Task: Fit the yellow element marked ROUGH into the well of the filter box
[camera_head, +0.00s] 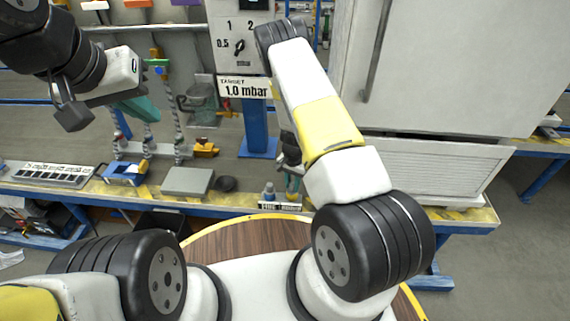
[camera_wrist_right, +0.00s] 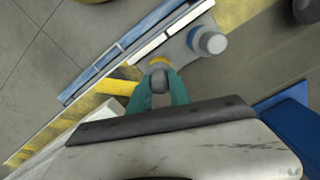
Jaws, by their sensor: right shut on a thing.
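My right gripper (camera_wrist_right: 160,90) has its green fingers on either side of a small grey knob (camera_wrist_right: 160,80). A yellow part (camera_wrist_right: 158,61) shows just beyond the knob; I cannot read ROUGH on it. In the head view my right gripper (camera_head: 293,184) is low at the bench's front edge, largely hidden by my arm. A second grey knob (camera_wrist_right: 211,40) stands beside it, also visible in the head view (camera_head: 268,190). My left gripper (camera_head: 142,108) is raised at the left, away from these; its finger gap is unclear. I cannot identify the filter box or its well with certainty.
A small labelled plate (camera_head: 280,207) is at the bench edge. A dial panel (camera_head: 241,44) stands behind. A large white cabinet (camera_head: 445,70) fills the right.

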